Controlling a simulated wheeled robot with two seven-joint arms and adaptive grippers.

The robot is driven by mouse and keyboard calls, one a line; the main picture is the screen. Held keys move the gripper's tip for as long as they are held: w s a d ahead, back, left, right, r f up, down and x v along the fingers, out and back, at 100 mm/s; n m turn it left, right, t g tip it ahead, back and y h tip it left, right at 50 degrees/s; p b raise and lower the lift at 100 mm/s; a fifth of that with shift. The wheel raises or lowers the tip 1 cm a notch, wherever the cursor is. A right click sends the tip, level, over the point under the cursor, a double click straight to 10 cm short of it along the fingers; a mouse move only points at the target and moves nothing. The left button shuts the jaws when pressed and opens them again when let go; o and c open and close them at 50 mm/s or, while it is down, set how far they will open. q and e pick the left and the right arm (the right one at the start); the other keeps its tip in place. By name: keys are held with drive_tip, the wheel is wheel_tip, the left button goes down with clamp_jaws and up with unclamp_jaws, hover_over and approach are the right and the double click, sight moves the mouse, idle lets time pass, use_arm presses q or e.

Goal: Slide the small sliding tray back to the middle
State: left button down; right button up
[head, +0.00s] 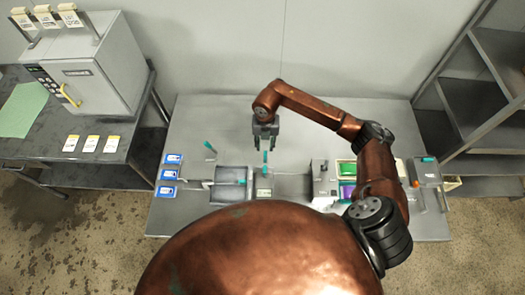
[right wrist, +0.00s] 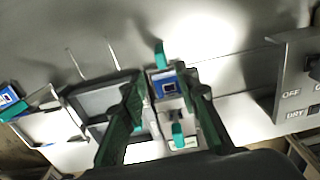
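The small sliding tray seems to be the pale piece with a blue-framed label (right wrist: 167,86) and upright teal tabs in the right wrist view. In the head view a teal tab (head: 265,158) stands just below my right gripper (head: 266,150). My right gripper's two dark green fingers (right wrist: 165,84) are apart in the wrist view, with the blue-framed piece and teal tabs visible between them. No contact is clear, and nothing is seen held. The tray's rails and full outline are too small or hidden to tell. My left gripper is not in view.
Green and purple panels (head: 346,170) and a control box (head: 427,171) lie right. Blue cards (head: 172,159) line the table's left edge. An autoclave (head: 90,70) stands left; shelves (head: 480,100) stand right. The table's back is clear.

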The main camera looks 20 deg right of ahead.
sight(265, 153)
drive_tip(key=shift+w+d+f, duration=0.15)
drive_tip(key=shift+w+f, duration=0.05)
drive_tip(key=shift+f, duration=0.15)
drive_tip(key=shift+s+f+p, duration=0.1)
drive_tip(key=shift+f+p, duration=0.4)
drive_tip(key=shift+f, duration=3.1)
drive_tip(key=shift+c, duration=0.3)
clamp_jaws()
